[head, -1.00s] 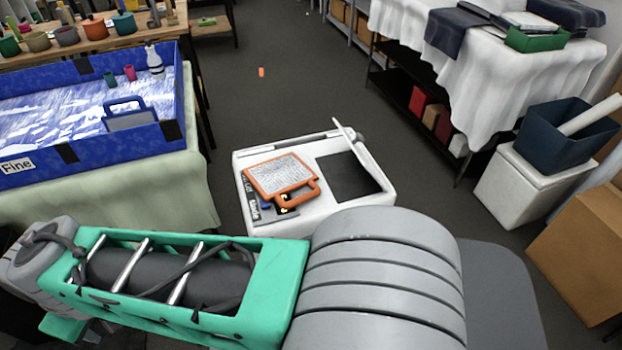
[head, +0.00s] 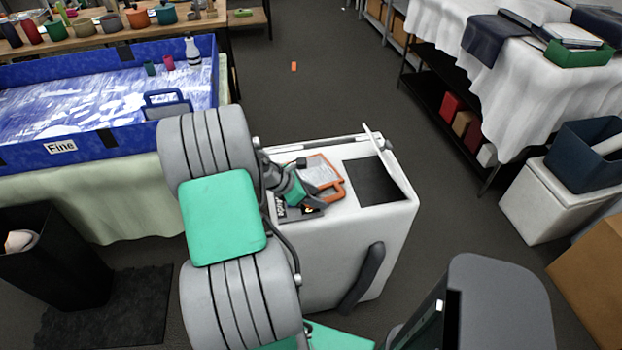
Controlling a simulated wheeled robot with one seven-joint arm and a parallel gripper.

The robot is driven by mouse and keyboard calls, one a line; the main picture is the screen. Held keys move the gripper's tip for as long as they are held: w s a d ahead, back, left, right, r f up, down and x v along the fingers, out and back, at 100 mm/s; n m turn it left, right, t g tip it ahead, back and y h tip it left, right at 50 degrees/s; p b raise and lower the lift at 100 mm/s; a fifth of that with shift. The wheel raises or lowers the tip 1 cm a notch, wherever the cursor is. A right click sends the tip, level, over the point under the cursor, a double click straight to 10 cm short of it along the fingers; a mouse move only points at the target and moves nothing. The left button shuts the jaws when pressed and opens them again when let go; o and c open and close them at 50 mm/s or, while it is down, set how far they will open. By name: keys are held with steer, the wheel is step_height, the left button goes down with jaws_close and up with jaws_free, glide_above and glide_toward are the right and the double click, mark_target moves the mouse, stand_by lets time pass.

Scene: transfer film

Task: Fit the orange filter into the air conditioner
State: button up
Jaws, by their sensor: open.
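The white air conditioner (head: 395,230) stands on the floor in the middle of the head view. A dark rectangular opening (head: 372,182) shows in the right of its top, with a white flap (head: 386,150) standing raised beside it. The orange filter (head: 322,169), a pale mesh panel in an orange frame with a loop handle (head: 333,194), lies on the left of the top. My gripper (head: 318,197) is open, low over the near left part of the filter, close to the handle. My wrist hides part of the filter; whether the fingers touch it I cannot tell.
A blue tray labelled Fine (head: 110,140) at left holds a blue-framed piece (head: 167,104). A cloth-covered table (head: 475,70), a white box with a dark blue bin (head: 540,205) and a cardboard box (head: 590,280) stand at right. Grey floor beyond the unit is mostly clear.

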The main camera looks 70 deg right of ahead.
steer(key=x, duration=0.3)
steer(key=shift+s+d+f, duration=0.1)
jaws_close()
stand_by(0.5)
